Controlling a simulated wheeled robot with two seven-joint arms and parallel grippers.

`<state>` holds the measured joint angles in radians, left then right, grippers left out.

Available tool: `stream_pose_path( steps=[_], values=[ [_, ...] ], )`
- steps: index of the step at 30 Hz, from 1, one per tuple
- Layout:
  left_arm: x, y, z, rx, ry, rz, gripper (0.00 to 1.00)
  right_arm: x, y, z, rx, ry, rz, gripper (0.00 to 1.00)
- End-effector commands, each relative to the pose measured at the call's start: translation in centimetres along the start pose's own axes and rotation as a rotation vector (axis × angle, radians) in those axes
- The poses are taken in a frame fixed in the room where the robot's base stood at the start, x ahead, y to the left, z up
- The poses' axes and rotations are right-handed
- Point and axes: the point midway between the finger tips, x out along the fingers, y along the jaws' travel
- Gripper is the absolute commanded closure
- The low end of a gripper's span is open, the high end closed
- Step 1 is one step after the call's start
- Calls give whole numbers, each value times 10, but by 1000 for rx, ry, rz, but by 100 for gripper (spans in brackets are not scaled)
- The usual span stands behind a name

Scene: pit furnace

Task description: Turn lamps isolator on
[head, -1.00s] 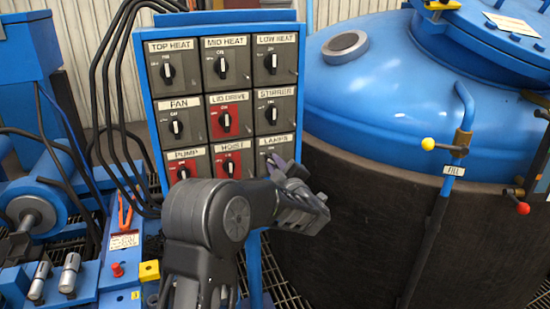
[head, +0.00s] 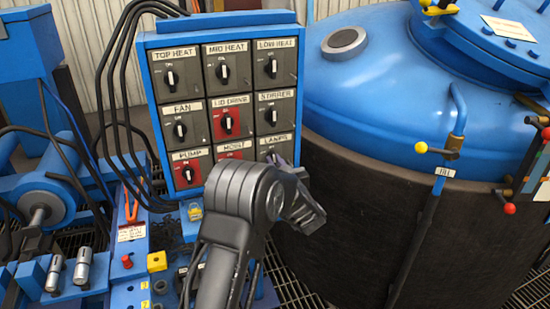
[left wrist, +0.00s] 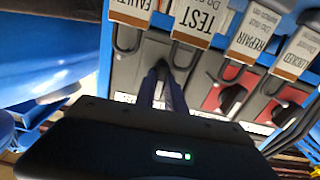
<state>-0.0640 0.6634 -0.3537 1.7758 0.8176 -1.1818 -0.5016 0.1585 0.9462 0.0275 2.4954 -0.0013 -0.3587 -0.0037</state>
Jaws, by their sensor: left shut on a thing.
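The lamps isolator is the grey switch at the bottom right of the switch panel (head: 146,88). In the head view its label (head: 279,143) shows, but its knob is hidden behind my left wrist. My left gripper (head: 284,166) is in front of it. In the left wrist view the two fingers of my left gripper (left wrist: 162,88) are close together on the knob of the grey lamps switch (left wrist: 128,73). How far the knob is turned cannot be told. My right gripper is not in view.
The red hoist (left wrist: 225,95) and pump switches sit beside lamps. Tags such as TEST (left wrist: 202,20) are along the panel edge near the gripper. A blue-topped vessel (head: 385,90) with a yellow-knobbed lever (head: 421,147) stands to the right. Black cables (head: 110,90) run on the left.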

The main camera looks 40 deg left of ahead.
Motion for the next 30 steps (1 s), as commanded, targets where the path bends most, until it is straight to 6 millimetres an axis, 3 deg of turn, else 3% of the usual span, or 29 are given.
stream_pose_path(
  steps=[19, 20, 22, 30],
  values=[
    [-1, 0, 2, 75, -4, 1, 100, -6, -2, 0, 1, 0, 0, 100],
    [-1, 0, 2, 75, -4, 1, 84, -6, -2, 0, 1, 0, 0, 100],
    [-1, 0, 2, 74, -4, 1, 78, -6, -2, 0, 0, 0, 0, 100],
    [-1, 0, 1, 72, -2, 0, 76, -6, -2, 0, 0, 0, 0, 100]
  ],
)
